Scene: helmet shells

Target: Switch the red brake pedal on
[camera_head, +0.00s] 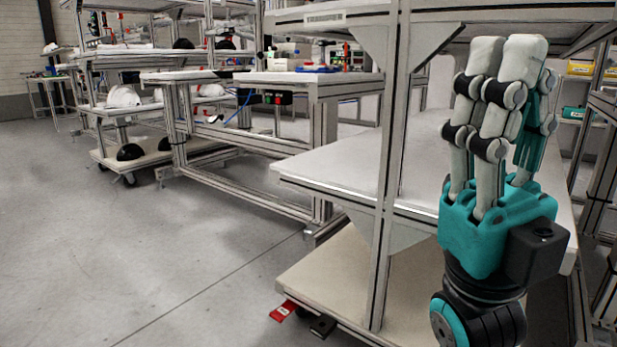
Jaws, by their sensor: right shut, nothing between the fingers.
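The red brake pedal (283,311) sticks out low at the bottom left corner of the near shelf cart, close to the floor. A dark pedal (322,326) sits just right of it. I cannot tell from this view whether the red pedal is pressed. My right gripper (508,58), teal and grey, is raised upright at the right, in front of the cart's shelves. Its fingers are together and empty, high above the pedal and well to its right. My left gripper is not in view.
The near cart has a white middle shelf (345,165), a lower shelf (330,274) and an upright post (389,200) close to me. A workbench (310,84) and carts with helmet shells (123,97) stand behind. The grey floor (120,250) at left is clear.

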